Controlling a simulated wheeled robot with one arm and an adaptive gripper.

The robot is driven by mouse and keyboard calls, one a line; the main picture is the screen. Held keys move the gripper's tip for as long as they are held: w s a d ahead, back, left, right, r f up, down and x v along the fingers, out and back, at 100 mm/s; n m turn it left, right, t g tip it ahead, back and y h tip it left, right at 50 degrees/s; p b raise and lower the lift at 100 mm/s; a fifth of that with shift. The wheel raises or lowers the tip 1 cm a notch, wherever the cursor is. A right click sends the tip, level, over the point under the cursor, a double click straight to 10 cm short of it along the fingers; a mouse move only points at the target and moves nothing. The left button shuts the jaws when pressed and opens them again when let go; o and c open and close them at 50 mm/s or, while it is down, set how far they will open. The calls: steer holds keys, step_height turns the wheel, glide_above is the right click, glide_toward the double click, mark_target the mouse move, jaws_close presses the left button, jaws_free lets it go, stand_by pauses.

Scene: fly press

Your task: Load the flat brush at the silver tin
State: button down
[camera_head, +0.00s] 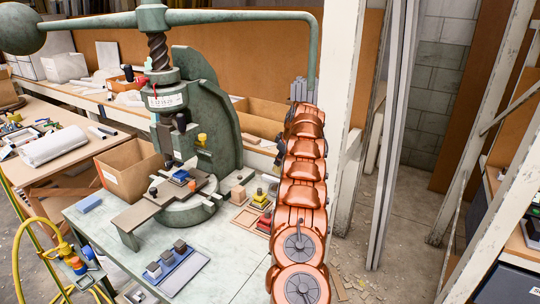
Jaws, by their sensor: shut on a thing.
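I cannot pick out the flat brush or the silver tin for certain. My copper-coloured arm rises at the right of the press table and hides what is behind it. A small dark part, perhaps of my gripper (280,150), shows at the arm's left edge; its jaws and anything in them are hidden. Several small grey pieces with dark tops (168,258) stand in a row on a blue and grey tray (187,276) at the table's front. Whether any of these is a tin is too small to tell.
A green fly press (205,120) fills the table's middle, its long lever (235,16) reaching over to the right. A cardboard box (127,166) stands left. Small coloured stacked pieces (260,203) stand beside my arm. A white post (345,100) rises at right.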

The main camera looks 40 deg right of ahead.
mark_target(279, 172)
steer(key=shift+a+f+b, duration=0.1)
steer(key=shift+f+b, duration=0.45)
steer(key=shift+f, duration=2.4)
steer(key=shift+f+b, duration=0.6)
steer(key=shift+r+p, duration=1)
steer(key=shift+r, duration=2.55)
